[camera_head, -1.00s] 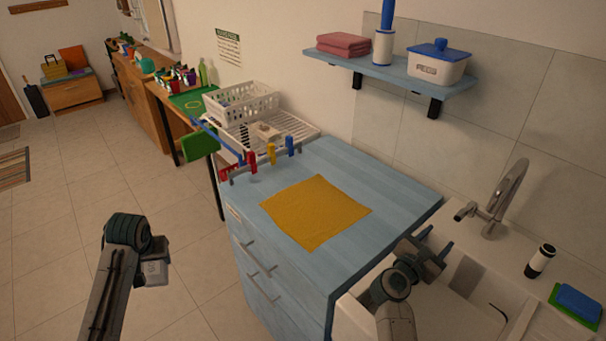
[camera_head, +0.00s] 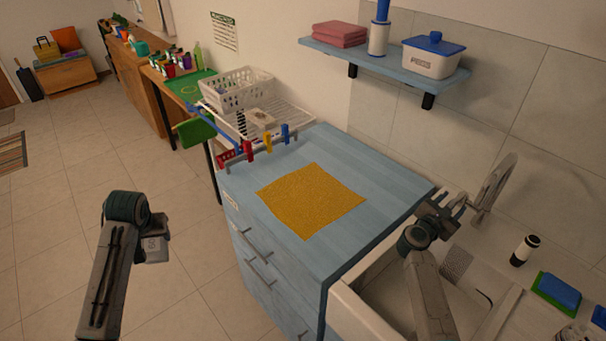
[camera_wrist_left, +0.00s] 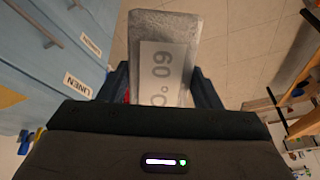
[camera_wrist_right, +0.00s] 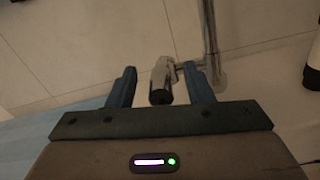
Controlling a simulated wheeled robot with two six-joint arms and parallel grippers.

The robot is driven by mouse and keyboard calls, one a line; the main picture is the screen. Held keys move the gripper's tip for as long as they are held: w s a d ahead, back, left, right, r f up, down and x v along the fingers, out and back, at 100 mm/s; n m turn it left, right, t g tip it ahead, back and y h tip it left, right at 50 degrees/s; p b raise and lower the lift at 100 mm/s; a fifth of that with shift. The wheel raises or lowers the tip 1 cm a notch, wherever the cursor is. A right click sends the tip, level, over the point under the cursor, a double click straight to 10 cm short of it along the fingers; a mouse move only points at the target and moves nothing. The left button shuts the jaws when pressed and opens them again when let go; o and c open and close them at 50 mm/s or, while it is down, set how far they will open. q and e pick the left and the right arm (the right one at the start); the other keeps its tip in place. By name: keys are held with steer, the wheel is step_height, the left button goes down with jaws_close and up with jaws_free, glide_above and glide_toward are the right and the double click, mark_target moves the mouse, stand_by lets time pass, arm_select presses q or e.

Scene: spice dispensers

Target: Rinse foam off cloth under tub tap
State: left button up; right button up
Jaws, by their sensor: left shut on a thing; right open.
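A yellow cloth (camera_head: 311,200) lies flat on the blue counter; no foam shows on it. The tap (camera_head: 492,187) stands at the back of the white tub (camera_head: 350,312). My right gripper (camera_head: 447,203) is open at the tap. In the right wrist view, the tap's short metal end (camera_wrist_right: 162,82) shows between the fingers of this gripper (camera_wrist_right: 160,88); I cannot tell if they touch it. The block also shows in the head view (camera_head: 155,248).
A black-and-white bottle (camera_head: 524,250) and a blue sponge (camera_head: 560,291) on a green pad stand right of the tub. A peg rail (camera_head: 262,152) and a white rack (camera_head: 285,122) are behind the cloth. A wall shelf (camera_head: 385,67) hangs above.

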steer(key=shift+w+d, duration=0.1)
jaws_close()
arm_select(q)
steer(key=shift+r+p, duration=0.9)
arm_select(e)
steer(key=shift+r, duration=0.45)
arm_select(q)
steer(key=shift+d+r, duration=0.1)
steer(key=shift+r, duration=0.15)
arm_select(e)
steer(key=shift+d+f+g+y, duration=0.1)
steer(key=shift+g+y, duration=0.2)
steer(key=shift+y, duration=0.1)
arm_select(q)
steer(key=shift+f, duration=0.1)
arm_select(e)
jaws_free()
